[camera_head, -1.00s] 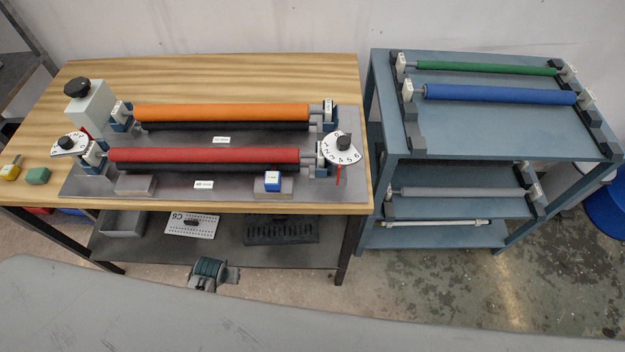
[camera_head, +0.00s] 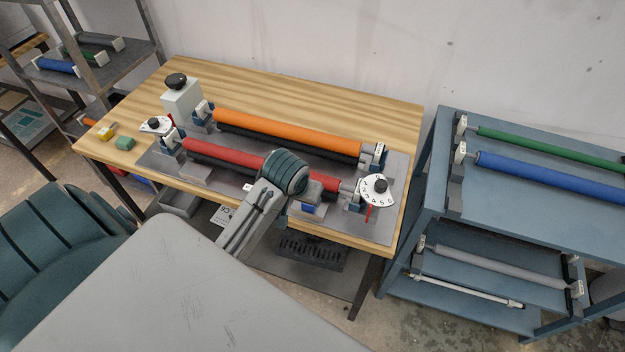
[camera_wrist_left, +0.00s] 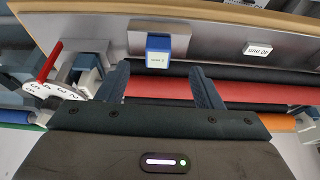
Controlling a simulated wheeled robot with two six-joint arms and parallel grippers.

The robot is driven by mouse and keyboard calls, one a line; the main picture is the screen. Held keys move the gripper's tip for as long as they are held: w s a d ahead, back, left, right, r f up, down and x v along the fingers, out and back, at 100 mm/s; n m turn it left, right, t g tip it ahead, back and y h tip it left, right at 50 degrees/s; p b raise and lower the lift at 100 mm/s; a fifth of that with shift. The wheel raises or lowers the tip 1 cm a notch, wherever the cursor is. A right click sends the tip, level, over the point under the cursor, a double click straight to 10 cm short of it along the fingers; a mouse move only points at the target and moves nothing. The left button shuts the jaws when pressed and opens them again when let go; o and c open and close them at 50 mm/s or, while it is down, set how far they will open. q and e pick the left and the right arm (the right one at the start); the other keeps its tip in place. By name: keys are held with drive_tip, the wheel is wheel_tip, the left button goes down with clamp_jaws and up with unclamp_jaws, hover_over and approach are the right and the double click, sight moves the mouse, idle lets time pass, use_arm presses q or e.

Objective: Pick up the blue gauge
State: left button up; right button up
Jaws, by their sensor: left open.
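The blue gauge (camera_head: 311,208) is a small blue block with a white label. It sits on a grey block at the front of the roller machine, partly hidden by my left arm in the head view. In the left wrist view the blue gauge (camera_wrist_left: 158,60) is upright, its white label facing me. My left gripper (camera_wrist_left: 157,70) is open and empty, its two dark fingers pointing towards the gauge. The gauge lies just beyond and between the fingertips in the picture; I cannot tell the exact gap. In the head view my wrist is above the machine's front edge. My right gripper is not in view.
A red roller (camera_head: 215,153) and an orange roller (camera_head: 290,132) lie behind the gauge. A numbered dial (camera_head: 376,191) with a red pointer stands close to its right. A blue rack (camera_head: 440,185) stands to the right.

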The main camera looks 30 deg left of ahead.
use_arm(q)
drive_tip(key=shift+w+a+f+p, duration=0.25)
drive_tip(key=shift+w+f+p, duration=0.7)
drive_tip(key=shift+w+f, duration=0.3)
drive_tip(key=p+x, duration=0.2)
drive_tip(key=x, duration=0.2)
drive_tip(key=shift+d, duration=0.1)
drive_tip(key=shift+w+f, duration=0.1)
drive_tip(key=shift+f, duration=0.25)
drive_tip(key=shift+c, duration=0.2)
drive_tip(key=c, duration=1.1)
drive_tip(key=shift+r, duration=0.1)
